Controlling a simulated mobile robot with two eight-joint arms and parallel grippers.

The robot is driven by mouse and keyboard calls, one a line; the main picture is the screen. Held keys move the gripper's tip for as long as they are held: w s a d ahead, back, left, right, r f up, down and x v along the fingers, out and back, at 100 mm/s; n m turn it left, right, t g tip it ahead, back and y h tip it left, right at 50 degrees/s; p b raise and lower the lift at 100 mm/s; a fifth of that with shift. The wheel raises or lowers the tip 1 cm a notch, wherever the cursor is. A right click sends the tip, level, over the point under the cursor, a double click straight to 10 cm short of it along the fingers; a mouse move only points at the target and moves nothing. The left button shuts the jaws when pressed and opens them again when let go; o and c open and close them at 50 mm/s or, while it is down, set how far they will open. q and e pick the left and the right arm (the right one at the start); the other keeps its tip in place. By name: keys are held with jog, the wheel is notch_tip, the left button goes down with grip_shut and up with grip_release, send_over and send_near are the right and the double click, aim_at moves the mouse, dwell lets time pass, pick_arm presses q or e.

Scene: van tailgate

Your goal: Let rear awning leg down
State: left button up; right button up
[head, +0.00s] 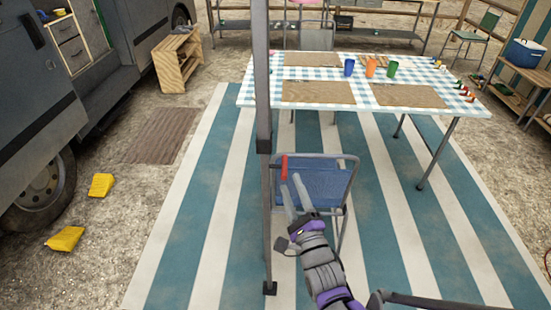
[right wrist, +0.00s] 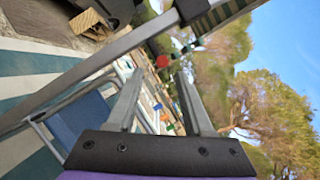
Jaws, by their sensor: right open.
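The grey awning leg (head: 262,80) stands upright in the middle of the head view, with a dark collar (head: 264,146) partway down and a small dark foot (head: 270,288) at its bottom. I cannot tell whether the foot touches the mat. A red lever (head: 284,167) shows just right of the leg, below the collar. My right gripper (head: 290,180) is open and empty, its fingers pointing up toward the lever. In the right wrist view the leg (right wrist: 95,65) crosses diagonally, and the red lever end (right wrist: 162,61) shows just beyond and between the fingertips. My left gripper is not in view.
A blue folding chair (head: 328,182) stands right behind the gripper. A table with a checked cloth (head: 355,92) holds cups and placemats. The van (head: 35,110) and yellow chocks (head: 66,239) are at left. The striped mat (head: 195,250) is clear left of the leg.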

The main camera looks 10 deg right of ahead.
aim_at(284, 165)
jog(key=x, duration=1)
grip_shut()
jog(key=shift+d, duration=0.1)
dwell(1.1)
